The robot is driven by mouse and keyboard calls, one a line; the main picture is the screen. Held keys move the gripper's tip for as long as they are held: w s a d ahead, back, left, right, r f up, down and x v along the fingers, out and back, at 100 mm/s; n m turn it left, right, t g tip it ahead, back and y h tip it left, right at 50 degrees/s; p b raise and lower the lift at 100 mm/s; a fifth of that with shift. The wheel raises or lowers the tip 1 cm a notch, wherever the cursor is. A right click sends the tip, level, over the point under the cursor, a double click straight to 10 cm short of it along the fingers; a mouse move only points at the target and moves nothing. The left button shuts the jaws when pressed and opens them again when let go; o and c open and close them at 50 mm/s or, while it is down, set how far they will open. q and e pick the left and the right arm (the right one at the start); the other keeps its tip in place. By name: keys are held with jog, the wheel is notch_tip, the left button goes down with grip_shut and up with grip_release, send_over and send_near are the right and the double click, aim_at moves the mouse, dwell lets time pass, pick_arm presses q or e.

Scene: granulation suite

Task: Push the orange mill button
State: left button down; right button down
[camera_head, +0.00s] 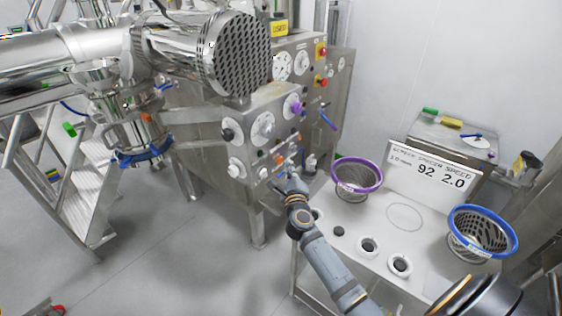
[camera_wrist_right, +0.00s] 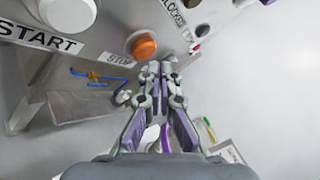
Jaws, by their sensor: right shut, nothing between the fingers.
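The orange mill button (camera_head: 279,158) is a small round knob on the grey steel control panel (camera_head: 250,178) in the head view. In the right wrist view the orange button (camera_wrist_right: 142,47) sits just beyond the fingertips, near a label that reads STOP. My right gripper (camera_head: 291,174) reaches up to the panel, just below and right of the button. In the wrist view its fingers (camera_wrist_right: 157,68) are shut with nothing between them. Their tips are very close to the button; I cannot tell whether they touch it. My left gripper is not in view.
A white START label (camera_wrist_right: 38,36) lies left of the button. A white table (camera_head: 375,222) holds a purple-rimmed screen basket (camera_head: 357,174), a blue-rimmed one (camera_head: 481,232) and a sign (camera_head: 432,175). A large steel mill housing (camera_head: 180,55) overhangs the left. Floor left of my arm is clear.

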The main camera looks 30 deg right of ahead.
jog(key=shift+s+d+p, duration=0.2)
jog(key=shift+s+d, duration=0.15)
jog(key=shift+s, duration=0.45)
jog(key=shift+s+d+p, duration=0.15)
jog(key=shift+s+d, duration=0.15)
jog(key=shift+s, duration=0.45)
jog(key=shift+s+d+p, duration=0.2)
jog(key=shift+s+d, duration=0.15)
jog(key=shift+s, duration=0.45)
